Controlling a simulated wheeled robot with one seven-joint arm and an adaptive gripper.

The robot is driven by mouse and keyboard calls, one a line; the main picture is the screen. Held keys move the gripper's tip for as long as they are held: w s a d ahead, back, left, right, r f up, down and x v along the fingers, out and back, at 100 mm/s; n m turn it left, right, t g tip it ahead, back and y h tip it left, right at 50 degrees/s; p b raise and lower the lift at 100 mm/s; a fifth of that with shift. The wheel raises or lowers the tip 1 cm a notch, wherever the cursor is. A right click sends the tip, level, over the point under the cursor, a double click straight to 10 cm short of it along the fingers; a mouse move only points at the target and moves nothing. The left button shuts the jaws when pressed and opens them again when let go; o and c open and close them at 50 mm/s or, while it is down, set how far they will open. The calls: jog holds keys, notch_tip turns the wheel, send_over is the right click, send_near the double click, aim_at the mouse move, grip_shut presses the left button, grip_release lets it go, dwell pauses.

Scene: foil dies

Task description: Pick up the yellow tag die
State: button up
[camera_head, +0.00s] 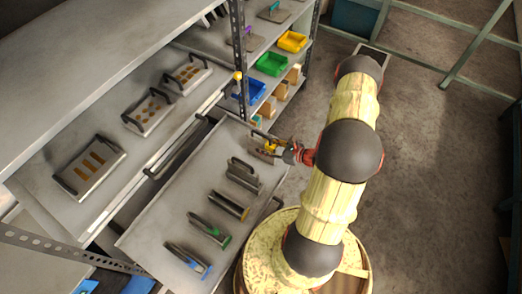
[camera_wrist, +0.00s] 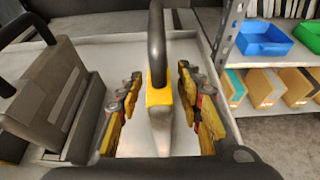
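The yellow tag die (camera_wrist: 160,128) stands upright in the wrist view, with a dark looped handle and a yellow tag below it. My gripper (camera_wrist: 158,82) is open, with one finger on each side of the die. Gaps show between the fingers and the die. In the head view my gripper (camera_head: 273,150) is at the far end of the pulled-out drawer (camera_head: 165,215). There it largely hides the yellow tag die.
A dark die (camera_head: 243,174) stands beside it; it also shows at the left of the wrist view (camera_wrist: 55,90). Dies with orange (camera_head: 229,204), green (camera_head: 210,232) and blue (camera_head: 188,261) tags follow in the drawer. Shelves with a blue bin (camera_wrist: 264,38) stand beyond.

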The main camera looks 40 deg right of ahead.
jog(key=shift+x, duration=1.15)
jog(key=c, duration=0.3)
grip_shut()
jog(key=shift+d, duration=0.1)
